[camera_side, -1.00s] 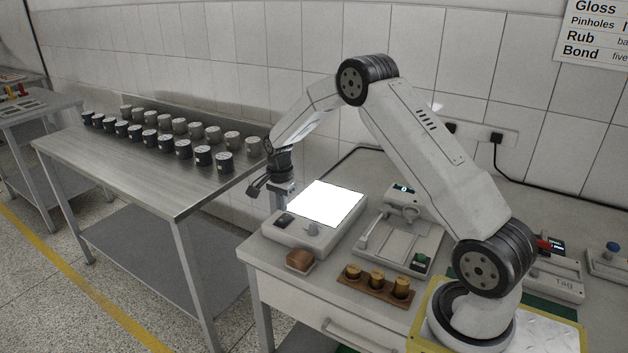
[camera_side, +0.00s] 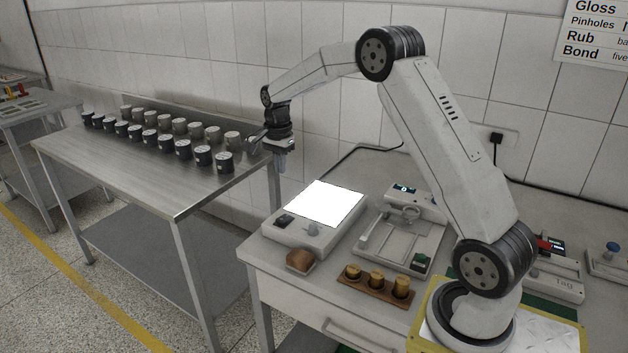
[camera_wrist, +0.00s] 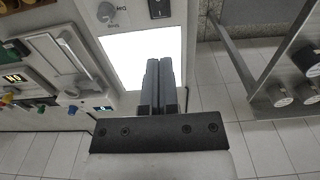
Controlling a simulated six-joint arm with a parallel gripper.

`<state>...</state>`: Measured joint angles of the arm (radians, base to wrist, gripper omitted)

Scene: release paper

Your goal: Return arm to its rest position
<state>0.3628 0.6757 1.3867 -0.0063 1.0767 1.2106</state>
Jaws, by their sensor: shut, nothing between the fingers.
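My gripper (camera_side: 281,163) hangs fingers-down in the side view, above and just behind the far left corner of the light panel (camera_side: 325,203). In the wrist view my gripper (camera_wrist: 159,72) has its two dark fingers together with nothing between them. The lit panel also shows behind the fingers in the wrist view (camera_wrist: 125,58). My fingertips are clear of the panel and the bench.
Several dark-bodied cups (camera_side: 183,149) stand in rows on the steel table (camera_side: 95,165) at left. A brown block (camera_side: 300,260), a wooden rack with three brass weights (camera_side: 376,280) and a grey fixture (camera_side: 400,240) are on the bench. A gap separates the tables.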

